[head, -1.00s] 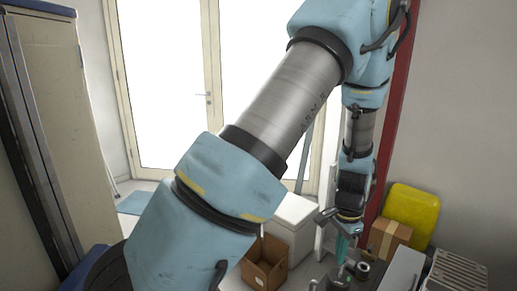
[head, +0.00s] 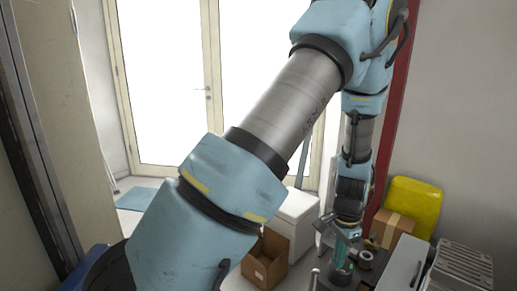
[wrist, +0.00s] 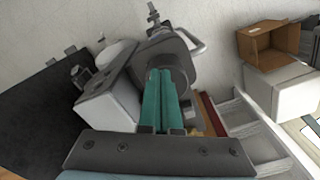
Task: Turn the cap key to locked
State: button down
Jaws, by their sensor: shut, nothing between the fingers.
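My gripper (head: 342,262) points down over the compressor equipment at the lower right of the head view. In the wrist view its two teal fingers (wrist: 160,78) are pressed together with nothing between them. Their tips lie in front of a dark grey rounded machine body (wrist: 184,68); I cannot tell whether they touch it.
A yellow container (head: 414,205) and a closed carton (head: 392,230) stand behind the equipment. A grey ribbed unit (head: 460,270) is at the right. Floor near the door is mostly clear.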

jog(key=shift+w+d, duration=0.35)
jog(key=shift+d, duration=0.05)
dwell(0.7)
jog(key=shift+w+a, duration=0.15)
jog(key=shift+w, duration=0.15)
jog(key=shift+w+a, duration=0.1)
jog(key=shift+w, duration=0.25)
jog(key=shift+w, duration=0.2)
jog(key=shift+a, duration=0.15)
dwell(0.4)
jog(key=shift+a, duration=0.2)
notch_tip(320, 180, up, 6)
jog(key=p, duration=0.4)
jog(key=shift+p, duration=0.4)
